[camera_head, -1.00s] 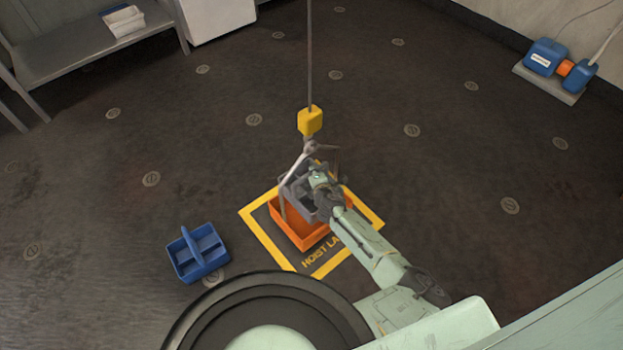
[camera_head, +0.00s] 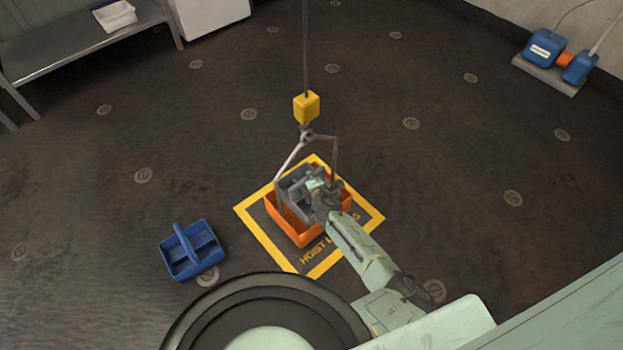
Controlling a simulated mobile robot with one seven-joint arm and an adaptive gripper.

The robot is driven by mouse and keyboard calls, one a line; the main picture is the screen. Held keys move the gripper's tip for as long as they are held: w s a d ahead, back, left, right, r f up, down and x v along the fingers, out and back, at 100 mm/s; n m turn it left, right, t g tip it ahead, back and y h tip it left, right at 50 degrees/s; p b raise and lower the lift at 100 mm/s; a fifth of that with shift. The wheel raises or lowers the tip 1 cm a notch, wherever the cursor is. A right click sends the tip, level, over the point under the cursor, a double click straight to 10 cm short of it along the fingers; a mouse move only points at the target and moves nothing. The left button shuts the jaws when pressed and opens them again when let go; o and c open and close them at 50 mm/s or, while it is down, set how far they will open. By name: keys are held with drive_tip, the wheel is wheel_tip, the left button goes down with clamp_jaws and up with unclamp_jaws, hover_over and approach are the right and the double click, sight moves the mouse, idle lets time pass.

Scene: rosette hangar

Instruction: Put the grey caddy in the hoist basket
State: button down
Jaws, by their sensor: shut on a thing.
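The orange hoist basket (camera_head: 296,233) stands within a yellow-bordered square on the floor, hung from a grey bail under a yellow hoist block (camera_head: 306,106). The grey caddy (camera_head: 291,186) is at the basket's opening, its lower part hidden behind the basket's wall. Whether it touches the basket floor I cannot tell. My gripper (camera_head: 316,187) is shut on the grey caddy, over the right part of the basket. My wrist hides the basket's right side and part of the caddy.
A blue caddy (camera_head: 192,251) sits on the floor left of the basket. A grey bench (camera_head: 75,49) with a white tray (camera_head: 115,16) is at the back left. A blue and orange machine (camera_head: 560,55) stands at the back right. Open floor lies between.

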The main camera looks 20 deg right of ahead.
drive_tip(key=shift+f+b, duration=2.2)
drive_tip(key=shift+f, duration=0.85)
drive_tip(key=shift+f+b, duration=0.5)
drive_tip(key=shift+b, duration=0.05)
drive_tip(key=c, duration=1.5)
unclamp_jaws()
drive_tip(key=shift+s, duration=0.1)
drive_tip(key=shift+s+r, duration=0.25)
drive_tip(key=v, duration=1.1)
drive_tip(key=shift+a, duration=0.15)
